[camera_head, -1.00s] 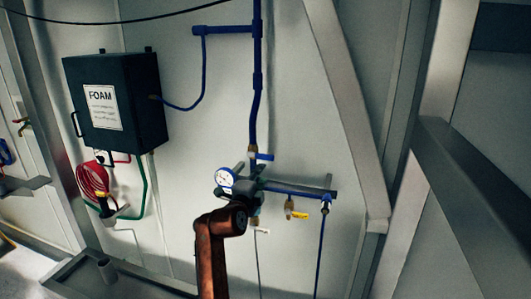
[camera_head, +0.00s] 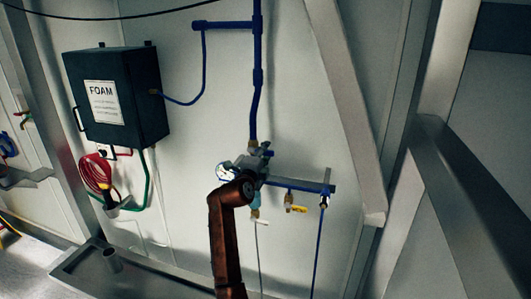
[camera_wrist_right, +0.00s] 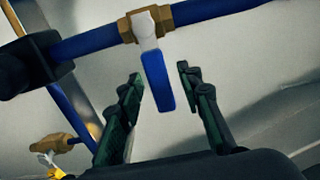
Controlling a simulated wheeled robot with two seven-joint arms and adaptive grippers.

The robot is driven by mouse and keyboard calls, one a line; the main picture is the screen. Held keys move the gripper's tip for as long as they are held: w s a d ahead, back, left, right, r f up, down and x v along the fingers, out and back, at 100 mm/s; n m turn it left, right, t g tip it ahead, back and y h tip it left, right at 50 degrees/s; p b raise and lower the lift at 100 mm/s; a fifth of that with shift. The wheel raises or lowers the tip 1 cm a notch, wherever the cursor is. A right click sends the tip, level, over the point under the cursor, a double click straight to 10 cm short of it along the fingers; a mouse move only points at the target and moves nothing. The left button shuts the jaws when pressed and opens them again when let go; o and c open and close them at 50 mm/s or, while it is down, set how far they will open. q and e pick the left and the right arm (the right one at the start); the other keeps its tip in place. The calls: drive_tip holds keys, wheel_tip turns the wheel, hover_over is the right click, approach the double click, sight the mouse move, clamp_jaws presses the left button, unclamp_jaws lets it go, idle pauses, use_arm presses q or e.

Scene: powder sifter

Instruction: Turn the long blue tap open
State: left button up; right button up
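The long blue tap shows in the right wrist view as a flat blue handle (camera_wrist_right: 158,82) with a pale upper end, on a brass valve body (camera_wrist_right: 150,22) in a blue pipe. My right gripper (camera_wrist_right: 160,74) is open there, one dark green finger on each side of the handle. The handle's lower end lies between the fingertips, with a visible gap on both sides. In the head view my right gripper (camera_head: 262,155) is at the foot of the vertical blue pipe (camera_head: 256,100) and hides the tap. My left gripper is not in view.
A pressure gauge (camera_head: 224,172) sits just left of the gripper. A horizontal blue pipe (camera_head: 300,186) with a yellow-handled tap (camera_head: 296,209) runs to the right. A dark FOAM box (camera_head: 118,97) hangs on the wall at left. A grey diagonal beam (camera_head: 350,110) stands at right.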

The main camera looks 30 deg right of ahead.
clamp_jaws()
idle(0.6)
